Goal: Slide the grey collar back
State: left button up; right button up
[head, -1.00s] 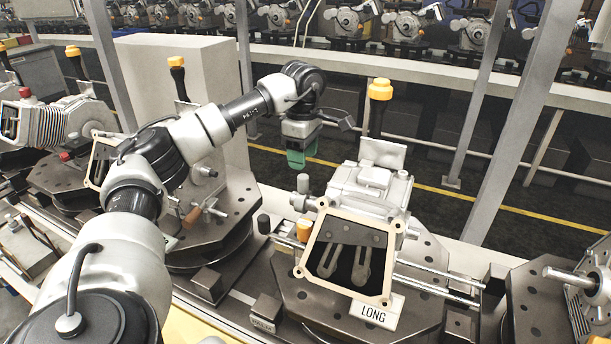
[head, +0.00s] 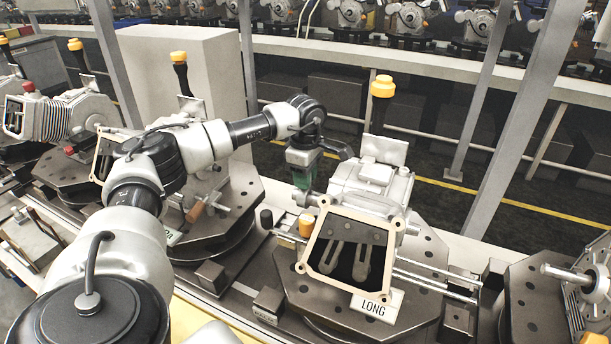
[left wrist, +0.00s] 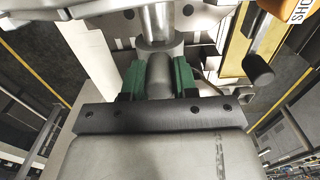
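My left gripper (head: 304,178), with green fingers, points down at the left side of the housing (head: 372,190). In the left wrist view, its green fingers (left wrist: 158,78) stand on either side of a dark grey rounded piece (left wrist: 159,72). I cannot tell whether they press on it. A lighter grey shaft with a wider grey collar-like ring (left wrist: 158,48) lies just beyond the fingertips. In the head view, the gripper hides most of this spot. My right gripper is not in view.
Two rods (head: 440,283) stick out right. An orange knob (head: 306,225) stands below my gripper.

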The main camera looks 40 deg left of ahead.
pick_arm(q)
grip_shut()
jog(key=d, duration=0.1)
jog(key=w+d, duration=0.1)
jog(key=d, duration=0.2)
jog(key=shift+w+d, duration=0.25)
jog(key=shift+d, duration=0.1)
jog(key=shift+o, duration=1.4)
grip_release()
jog(key=o, duration=0.3)
jog(key=shift+w+d, duration=0.1)
jog(key=shift+d, duration=0.05)
jog(key=shift+r, duration=0.1)
jog(key=shift+r, duration=0.35)
notch_tip(320, 180, up, 10)
jog(key=shift+r+b, duration=0.1)
jog(key=shift+b, duration=1.1)
